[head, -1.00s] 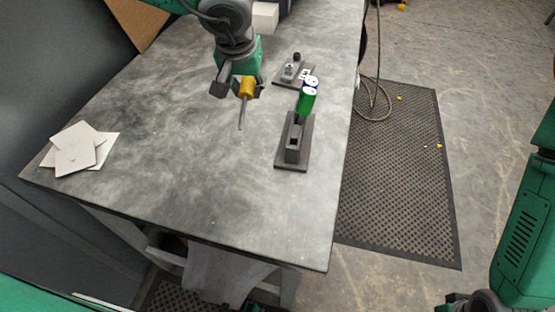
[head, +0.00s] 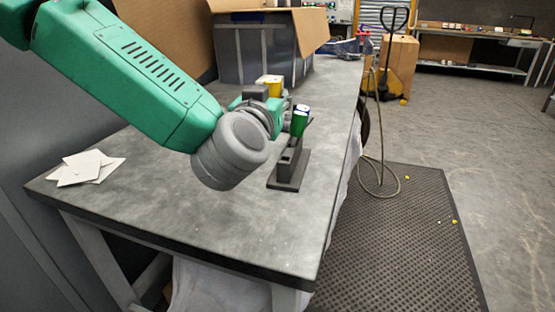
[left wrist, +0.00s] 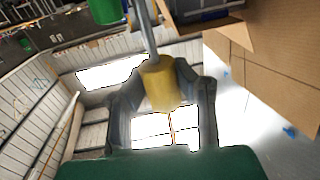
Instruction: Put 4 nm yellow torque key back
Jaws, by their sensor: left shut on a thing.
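The yellow torque key (head: 270,83) is in my left gripper (head: 265,91), above the table beside the key holder; my arm hides part of the gripper. In the left wrist view the yellow handle (left wrist: 160,85) sits between both fingers, its metal shaft (left wrist: 146,28) running to the top edge. The dark key holder (head: 287,178) stands near the table's right edge. A green handle (left wrist: 104,11) also shows at the top of the wrist view. Whether the shaft touches the holder is hidden.
White square plates (head: 84,166) lie at the table's left. A grey bin (head: 262,50) and cardboard (head: 285,18) stand at the back. The front of the table (head: 215,222) is clear. A hose (head: 382,189) hangs off the right edge.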

